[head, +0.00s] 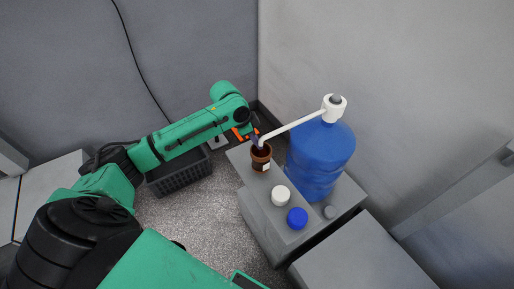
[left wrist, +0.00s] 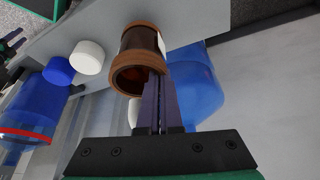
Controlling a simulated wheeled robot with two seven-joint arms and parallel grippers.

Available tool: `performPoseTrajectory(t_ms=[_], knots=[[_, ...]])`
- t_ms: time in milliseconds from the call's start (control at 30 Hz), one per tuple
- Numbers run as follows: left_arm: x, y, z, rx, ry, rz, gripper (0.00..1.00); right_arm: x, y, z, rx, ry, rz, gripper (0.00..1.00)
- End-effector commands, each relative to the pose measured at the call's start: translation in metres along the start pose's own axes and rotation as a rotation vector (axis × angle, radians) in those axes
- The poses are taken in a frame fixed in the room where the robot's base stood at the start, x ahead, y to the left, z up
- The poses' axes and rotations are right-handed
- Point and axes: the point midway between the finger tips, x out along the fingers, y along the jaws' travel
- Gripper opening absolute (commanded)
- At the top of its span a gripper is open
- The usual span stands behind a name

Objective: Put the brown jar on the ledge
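The brown jar (head: 261,160), with a pale label, is upright at the back end of a grey ledge-like block (head: 262,213). In the left wrist view the jar (left wrist: 138,48) shows its open rim towards my fingers. My left gripper (head: 256,142) is at the jar's rim. Its two dark fingers (left wrist: 160,80) are close together, with the jar's wall apparently pinched between them. I cannot tell whether the jar's base touches the surface under it.
A big blue water jug (head: 320,155) with a white pump and spout stands right beside the jar; the spout reaches over the jar. A white lid (head: 281,196) and a blue lid (head: 297,218) sit in front. A dark basket (head: 180,176) is on the floor.

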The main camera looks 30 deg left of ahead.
Motion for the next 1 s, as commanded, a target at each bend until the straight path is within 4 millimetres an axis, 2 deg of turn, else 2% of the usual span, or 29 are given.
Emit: performPoseTrajectory(t_ms=[167,467,533,567,867,1000], knots=[[0.028,0.001,0.013,-0.001,-0.003,0.002,0.0,-0.001,0.001,0.0,0.0,0.0,0.002,0.5],[0.031,0.001,0.014,0.0,-0.002,0.001,0.0,-0.001,0.002,0.0,0.0,0.0,0.002,0.5],[0.031,0.0,0.014,0.0,-0.001,0.001,0.24,-0.001,0.002,0.0,0.0,0.0,0.002,0.5],[0.031,0.0,0.014,0.0,-0.001,0.001,0.31,-0.001,0.002,0.0,0.0,0.0,0.002,0.5],[0.03,0.0,0.014,0.0,-0.001,0.001,0.31,-0.001,0.002,0.0,0.0,0.0,0.002,0.5],[0.014,-0.001,0.013,0.0,0.0,-0.003,0.31,-0.003,0.002,0.0,0.0,0.0,0.002,0.5]])
